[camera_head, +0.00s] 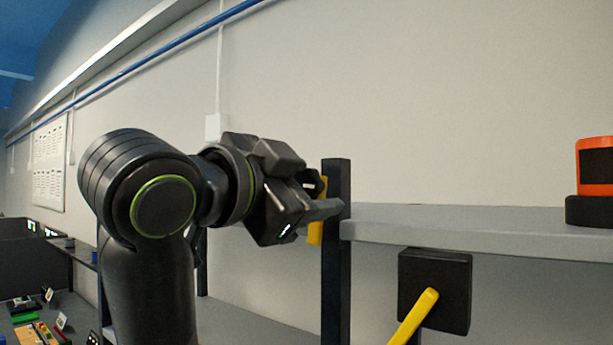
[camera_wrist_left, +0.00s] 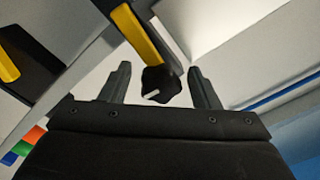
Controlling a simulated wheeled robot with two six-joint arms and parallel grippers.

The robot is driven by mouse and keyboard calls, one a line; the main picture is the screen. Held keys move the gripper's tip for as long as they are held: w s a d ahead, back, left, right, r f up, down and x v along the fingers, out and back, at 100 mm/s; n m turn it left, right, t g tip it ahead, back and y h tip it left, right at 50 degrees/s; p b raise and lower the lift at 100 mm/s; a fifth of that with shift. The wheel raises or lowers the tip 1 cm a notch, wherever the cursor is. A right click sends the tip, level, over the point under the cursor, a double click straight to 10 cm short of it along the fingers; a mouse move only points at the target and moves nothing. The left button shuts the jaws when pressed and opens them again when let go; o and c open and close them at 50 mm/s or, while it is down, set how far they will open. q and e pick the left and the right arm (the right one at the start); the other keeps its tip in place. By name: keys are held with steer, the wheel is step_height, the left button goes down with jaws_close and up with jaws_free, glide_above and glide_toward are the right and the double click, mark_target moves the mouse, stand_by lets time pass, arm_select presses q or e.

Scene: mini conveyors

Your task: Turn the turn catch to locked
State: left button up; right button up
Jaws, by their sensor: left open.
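My left gripper (camera_head: 322,203) is beside a dark upright post, at a yellow strip (camera_head: 315,232) on that post. In the left wrist view the gripper (camera_wrist_left: 158,74) is open. A black knob (camera_wrist_left: 158,85) with a white mark, which looks like the turn catch, shows between its two fingers. The knob is at the end of the yellow strip (camera_wrist_left: 138,32). A gap shows on each side of the knob, and I see no finger touching it. Which mark counts as locked cannot be read. My right gripper is not in view.
The dark post (camera_head: 336,270) stands at the left end of a grey shelf (camera_head: 450,220). Below the shelf is a black box (camera_head: 455,290) with a yellow lever (camera_head: 414,318). An orange and black device (camera_head: 594,170) stands on the shelf at right. Small coloured items lie low at left.

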arm_select(q)
steer(key=shift+c, duration=0.2)
jaws_close()
steer(key=shift+w, duration=0.1)
